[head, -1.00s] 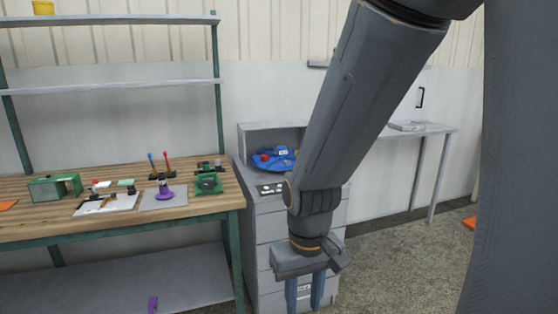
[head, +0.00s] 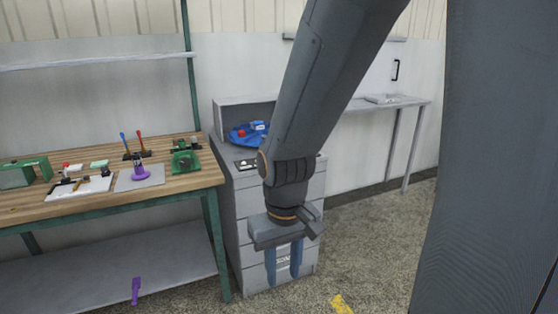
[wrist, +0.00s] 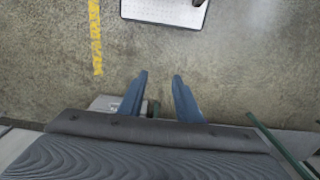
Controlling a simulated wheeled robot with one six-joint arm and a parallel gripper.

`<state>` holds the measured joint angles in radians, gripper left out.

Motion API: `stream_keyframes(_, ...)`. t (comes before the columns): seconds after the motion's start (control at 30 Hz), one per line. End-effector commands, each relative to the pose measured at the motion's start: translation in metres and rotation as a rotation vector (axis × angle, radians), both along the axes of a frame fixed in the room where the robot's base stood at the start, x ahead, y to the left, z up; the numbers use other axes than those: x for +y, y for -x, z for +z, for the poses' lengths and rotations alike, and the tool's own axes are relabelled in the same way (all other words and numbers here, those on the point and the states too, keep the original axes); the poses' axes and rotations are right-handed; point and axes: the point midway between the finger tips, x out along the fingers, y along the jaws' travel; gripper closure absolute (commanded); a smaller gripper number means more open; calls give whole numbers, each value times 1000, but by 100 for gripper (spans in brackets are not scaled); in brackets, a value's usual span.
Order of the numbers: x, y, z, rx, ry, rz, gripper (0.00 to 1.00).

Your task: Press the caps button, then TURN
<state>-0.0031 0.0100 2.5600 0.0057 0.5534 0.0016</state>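A grey drawer cabinet (head: 250,220) stands right of the workbench. A small dark panel with pale buttons (head: 247,164) sits on its top front edge, left of my arm. No label on the buttons is readable, so I cannot tell which one is caps. A blue round device with a red part (head: 245,134) sits behind the panel, partly hidden by my arm. My gripper (head: 283,278) points down in front of the drawers, below the panel and apart from it. In the wrist view my gripper (wrist: 159,75) is open and empty above the floor.
A wooden workbench (head: 60,208) at left holds green tools, a white board and a purple item (head: 140,172). Another purple piece (head: 136,290) lies on its lower shelf. A grey side table (head: 400,103) stands at right. A yellow stripe (wrist: 95,35) marks the open floor.

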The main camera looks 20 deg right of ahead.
Motion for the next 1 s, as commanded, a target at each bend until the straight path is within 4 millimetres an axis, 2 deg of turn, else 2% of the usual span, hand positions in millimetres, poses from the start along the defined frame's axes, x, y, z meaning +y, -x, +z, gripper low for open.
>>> stream_keyframes(0.03,0,0,0,0,0,0,74)
stream_keyframes(0.2,0,0,0,0,0,0,100)
stream_keyframes(1.0,0,0,0,0,0,0,100)
